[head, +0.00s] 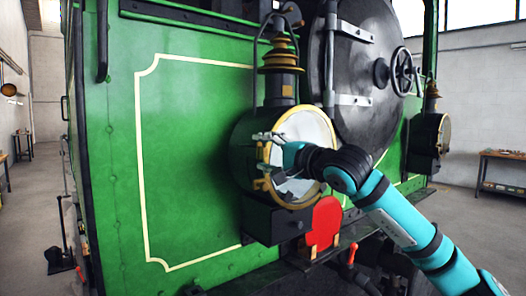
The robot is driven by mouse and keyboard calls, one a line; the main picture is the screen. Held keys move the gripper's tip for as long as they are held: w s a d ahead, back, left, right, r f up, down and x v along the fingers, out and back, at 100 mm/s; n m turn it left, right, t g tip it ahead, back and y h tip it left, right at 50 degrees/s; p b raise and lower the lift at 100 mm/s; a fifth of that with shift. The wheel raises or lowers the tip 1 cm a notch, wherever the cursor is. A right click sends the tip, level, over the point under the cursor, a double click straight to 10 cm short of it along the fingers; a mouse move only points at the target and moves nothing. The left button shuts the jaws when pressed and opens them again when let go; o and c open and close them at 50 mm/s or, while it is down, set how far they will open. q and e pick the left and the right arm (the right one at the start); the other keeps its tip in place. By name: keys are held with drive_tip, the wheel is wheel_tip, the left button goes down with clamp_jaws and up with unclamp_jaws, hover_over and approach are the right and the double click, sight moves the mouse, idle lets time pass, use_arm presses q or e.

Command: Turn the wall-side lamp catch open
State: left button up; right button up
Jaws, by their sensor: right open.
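The nearer lamp (240,150) is a black round housing with a brass-rimmed glass front (312,128) and a brass chimney top. My right gripper (266,154) is open at the left edge of the rim, reaching across the lamp's glass. Its fingers are close to the brass fittings, and whether they touch is unclear. The wrist hides part of the glass and rim. My left gripper is out of view.
A second similar lamp (427,138) sits farther right. Between them is the round black smokebox door (365,60) with a handwheel (402,71). A red plate (324,224) is below the nearer lamp. Workbenches stand at the far right (502,154) and far left.

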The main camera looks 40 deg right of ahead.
drive_tip(key=s, duration=1.2)
drive_tip(key=shift+d+r, duration=0.25)
drive_tip(key=shift+d, duration=0.1)
